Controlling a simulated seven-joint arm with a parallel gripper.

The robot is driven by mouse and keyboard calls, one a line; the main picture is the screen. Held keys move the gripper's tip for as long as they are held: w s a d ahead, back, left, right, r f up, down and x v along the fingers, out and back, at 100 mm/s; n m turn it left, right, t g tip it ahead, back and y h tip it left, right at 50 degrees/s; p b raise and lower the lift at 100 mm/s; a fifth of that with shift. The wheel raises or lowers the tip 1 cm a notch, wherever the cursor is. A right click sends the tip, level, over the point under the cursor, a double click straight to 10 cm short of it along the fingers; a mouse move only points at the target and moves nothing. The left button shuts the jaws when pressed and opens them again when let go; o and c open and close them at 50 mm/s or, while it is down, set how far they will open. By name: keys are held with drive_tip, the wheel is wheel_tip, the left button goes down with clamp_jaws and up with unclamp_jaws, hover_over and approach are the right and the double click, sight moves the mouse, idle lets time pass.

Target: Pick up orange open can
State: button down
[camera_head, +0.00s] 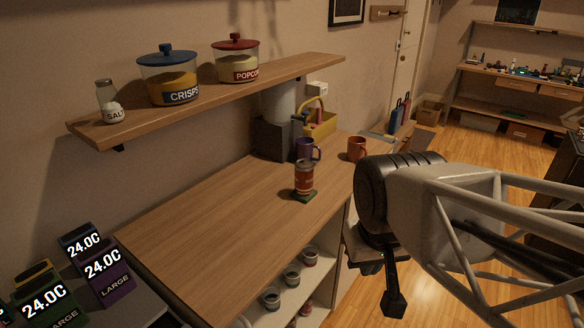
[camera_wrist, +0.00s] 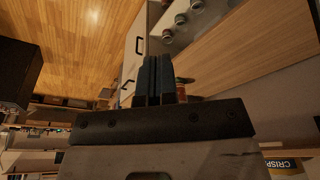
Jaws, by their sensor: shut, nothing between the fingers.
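The can (camera_head: 304,176), orange-red with a dark band, stands upright on a small dark green base (camera_head: 305,196) on the wooden counter. In the wrist view a bit of what looks like this can (camera_wrist: 180,91) shows beside my fingers, which hide part of it. My gripper (camera_head: 394,303) hangs in front of the counter's right edge, to the right of and apart from the can. In the wrist view my gripper's (camera_wrist: 153,65) dark fingers are together, with nothing between them.
A purple mug (camera_head: 307,149) stands just behind the can, and an orange mug (camera_head: 357,149) is at the right. Small cans (camera_head: 292,275) sit on the shelf below. A wall shelf (camera_head: 215,98) with jars overhangs the back. The counter's left part is clear.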

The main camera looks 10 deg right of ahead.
idle(0.4)
unclamp_jaws()
idle(0.4)
drive_tip(key=n+t+h, duration=0.2)
drive_tip(key=n+h, duration=1.2)
drive_tip(key=n, duration=0.5)
hover_over(297, 175)
drive_tip(key=s+d, duration=0.2)
drive_tip(key=s, duration=0.9)
wheel_tip(297, 175, down, 10)
drive_tip(key=w+a+f+n+t, duration=0.1)
drive_tip(key=w+a+n, duration=0.1)
drive_tip(key=w+a+f+n+t, duration=0.1)
drive_tip(key=w+a+f+t, duration=0.1)
drive_tip(key=w, duration=0.1)
drive_tip(key=w+a+f+n+t+h, duration=0.1)
drive_tip(key=w+a+f+n+t, duration=0.1)
drive_tip(key=w, duration=0.1)
drive_tip(key=shift+w+a+f+n, duration=0.1)
drive_tip(key=shift+w+f+n, duration=0.1)
drive_tip(key=shift+f+n, duration=0.1)
drive_tip(key=shift+x, duration=1.35)
